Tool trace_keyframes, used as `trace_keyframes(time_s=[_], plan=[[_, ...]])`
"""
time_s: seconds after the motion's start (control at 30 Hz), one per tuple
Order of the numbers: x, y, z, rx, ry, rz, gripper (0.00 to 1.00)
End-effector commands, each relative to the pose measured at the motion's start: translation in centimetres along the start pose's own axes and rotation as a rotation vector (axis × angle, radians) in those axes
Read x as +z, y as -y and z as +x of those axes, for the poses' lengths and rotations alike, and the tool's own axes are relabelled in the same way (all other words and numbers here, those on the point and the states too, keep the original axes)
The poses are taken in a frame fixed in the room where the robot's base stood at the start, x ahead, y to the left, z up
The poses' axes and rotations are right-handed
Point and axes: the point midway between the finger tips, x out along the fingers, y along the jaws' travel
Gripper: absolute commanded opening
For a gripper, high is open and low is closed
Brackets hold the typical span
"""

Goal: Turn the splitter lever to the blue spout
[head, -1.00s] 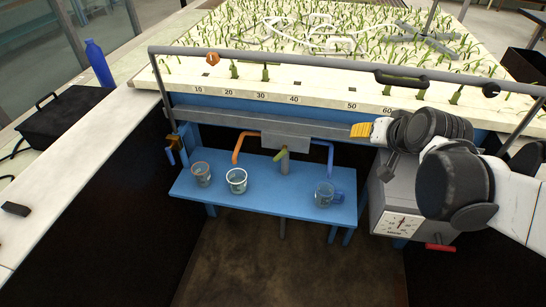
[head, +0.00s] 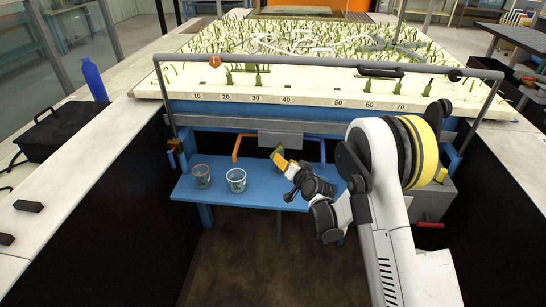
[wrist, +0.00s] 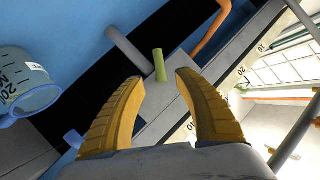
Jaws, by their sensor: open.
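The splitter lever, a short yellow-green handle (wrist: 159,65), stands at the grey splitter box (head: 280,138) under the flume edge. In the wrist view it lies just beyond and between my fingertips, with no visible contact. My gripper (head: 281,160) has its yellow fingers apart and empty; they also show in the wrist view (wrist: 159,78). In the head view my gripper partly covers the lever. The orange spout (head: 237,149) is left of the box.
Two clear cups, one orange-rimmed (head: 201,176) and one white-rimmed (head: 236,180), stand on the blue shelf (head: 215,202). A blue-handled measuring cup (wrist: 27,80) shows at the wrist view's left; my arm hides it in the head view. The flume rail (head: 290,62) runs above.

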Motion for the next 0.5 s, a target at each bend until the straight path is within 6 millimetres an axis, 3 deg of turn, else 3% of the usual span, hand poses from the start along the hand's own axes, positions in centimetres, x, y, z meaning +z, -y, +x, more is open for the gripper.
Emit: trace_keyframes(time_s=[0.3, 0.5], plan=[[0.3, -0.2, 6.2, 0.000, 0.001, -0.001, 0.39], [0.1, -0.1, 9.0, 0.000, 0.001, -0.002, 0.39]])
